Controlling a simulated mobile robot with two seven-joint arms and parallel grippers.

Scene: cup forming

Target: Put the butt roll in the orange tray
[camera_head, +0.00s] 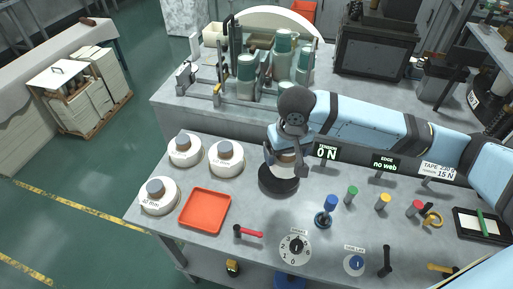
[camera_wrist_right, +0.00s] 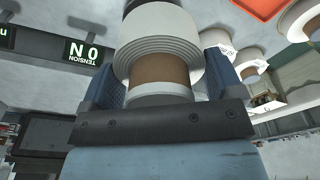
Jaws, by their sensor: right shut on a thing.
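My right gripper (camera_head: 285,156) is over the black round holder (camera_head: 279,180) on the bench, pointing down. It is shut on a white roll with a brown core, which I take for the butt roll (camera_wrist_right: 160,72). In the right wrist view the roll sits between the two blue fingers. In the head view the gripper mostly hides it, and I cannot tell whether it touches the holder. The orange tray (camera_head: 205,211) lies empty on the bench to the left; its corner shows in the right wrist view (camera_wrist_right: 262,8). My left gripper is out of view.
Three white rolls with grey cores (camera_head: 226,157) (camera_head: 185,150) (camera_head: 159,195) stand left of the holder and around the tray's back and left. A red-handled tool (camera_head: 250,233) lies right of the tray. The tension display (camera_head: 326,153) stands beside the gripper. Coloured knobs stand farther right.

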